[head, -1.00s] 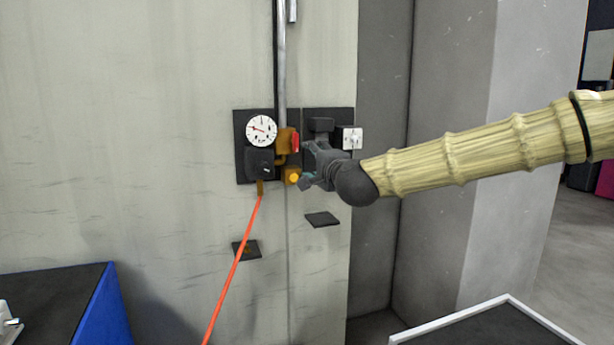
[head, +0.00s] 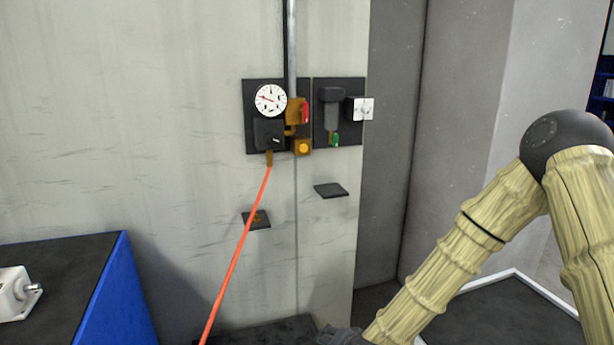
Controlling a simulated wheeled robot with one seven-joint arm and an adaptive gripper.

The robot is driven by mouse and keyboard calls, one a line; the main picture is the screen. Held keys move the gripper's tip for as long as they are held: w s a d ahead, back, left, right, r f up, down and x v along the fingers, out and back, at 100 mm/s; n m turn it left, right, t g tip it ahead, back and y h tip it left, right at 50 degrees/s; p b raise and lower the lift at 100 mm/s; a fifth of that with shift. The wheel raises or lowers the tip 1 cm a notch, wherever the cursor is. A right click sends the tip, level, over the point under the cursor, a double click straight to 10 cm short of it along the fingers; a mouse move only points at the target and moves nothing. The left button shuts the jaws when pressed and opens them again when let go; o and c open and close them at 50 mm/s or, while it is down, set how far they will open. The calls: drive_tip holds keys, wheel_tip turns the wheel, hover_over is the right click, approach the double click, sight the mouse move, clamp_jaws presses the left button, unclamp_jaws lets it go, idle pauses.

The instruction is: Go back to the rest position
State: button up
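My arm, clad in a pale bamboo-like cover, is bent on the right side of the head view, with its dark joint high and its forearm sloping down to the left. The dark end of the arm shows at the bottom edge, right of the middle. My gripper's fingers are cut off below the picture, so I cannot see whether they are open or hold anything. The end of the arm is well below and apart from the wall panel.
On the wall are a round gauge (head: 270,100), a red lever (head: 305,113), a yellow knob (head: 303,147), a white switch box (head: 362,109) and small dark shelves (head: 330,190). An orange hose (head: 236,255) hangs down. A blue-sided bench (head: 110,295) stands left; a white-edged dark surface (head: 510,315) lies right.

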drive_tip(key=s+d+f+n+g+h, duration=0.1)
drive_tip(key=s+d+f+n+g, duration=0.15)
drive_tip(key=s+f, duration=0.6)
drive_tip(key=s+d+f+n+g+h, duration=0.15)
drive_tip(key=s+d+f, duration=0.25)
drive_tip(key=s+f, duration=0.45)
drive_tip(key=s+d+f+n+g, duration=0.1)
drive_tip(key=s+d, duration=0.2)
drive_tip(key=s, duration=0.4)
drive_tip(key=s+d+f+n+g, duration=0.1)
drive_tip(key=s+d+f, duration=0.1)
drive_tip(key=s, duration=0.6)
drive_tip(key=s+d+f+g+h, duration=0.1)
drive_tip(key=s+d+g, duration=0.1)
drive_tip(key=s+d, duration=0.2)
drive_tip(key=s, duration=0.3)
drive_tip(key=shift+s+d+f+n, duration=0.15)
drive_tip(key=shift+s+f+n, duration=0.1)
drive_tip(key=shift+n, duration=0.15)
